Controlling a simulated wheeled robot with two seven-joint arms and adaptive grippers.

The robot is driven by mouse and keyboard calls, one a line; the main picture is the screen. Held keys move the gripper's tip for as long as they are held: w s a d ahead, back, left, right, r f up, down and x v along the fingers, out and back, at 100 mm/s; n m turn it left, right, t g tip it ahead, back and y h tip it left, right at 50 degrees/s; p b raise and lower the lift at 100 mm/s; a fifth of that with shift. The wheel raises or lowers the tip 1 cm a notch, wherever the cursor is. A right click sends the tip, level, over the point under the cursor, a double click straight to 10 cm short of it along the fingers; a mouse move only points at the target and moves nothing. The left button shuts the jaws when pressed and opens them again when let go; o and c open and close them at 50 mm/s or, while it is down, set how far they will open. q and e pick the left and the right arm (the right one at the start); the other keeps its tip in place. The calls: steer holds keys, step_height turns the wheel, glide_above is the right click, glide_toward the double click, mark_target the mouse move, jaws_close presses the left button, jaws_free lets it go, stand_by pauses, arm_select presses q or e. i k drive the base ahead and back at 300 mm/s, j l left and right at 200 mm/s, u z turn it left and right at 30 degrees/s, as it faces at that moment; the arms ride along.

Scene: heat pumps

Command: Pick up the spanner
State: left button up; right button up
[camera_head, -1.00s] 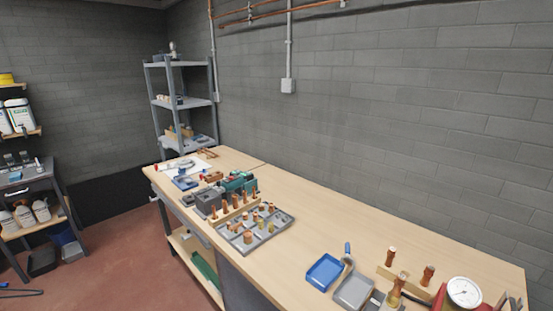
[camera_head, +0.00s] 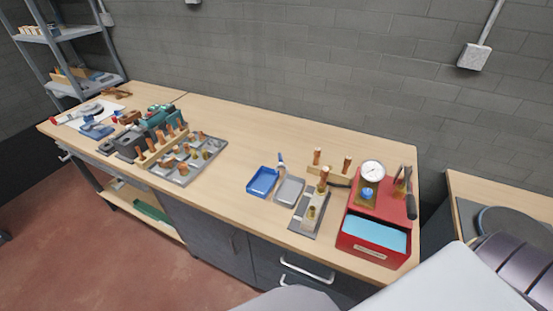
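I cannot make out a spanner for certain. A tool with a dark handle (camera_head: 410,200) stands at the right side of the red toolbox (camera_head: 372,248), but it is too small to identify. Small tools, one with a red end (camera_head: 56,121), lie by a white sheet at the far left of the workbench (camera_head: 300,140). Neither of my grippers is in view.
A grey parts tray (camera_head: 189,170) with several brass fittings sits further left. The bench middle is mostly clear. Shelves (camera_head: 60,50) stand at the back left.

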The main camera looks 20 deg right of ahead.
mark_target(280, 157)
steer(key=i+j+z, duration=0.5)
steer(key=z, duration=0.15)
steer(key=i+j+z, duration=0.15)
steer(key=j+z, duration=0.15)
steer(key=j, duration=0.15)
steer(key=i+j+z, duration=0.1)
steer(key=j+z, duration=0.2)
steer(key=j, duration=0.15)
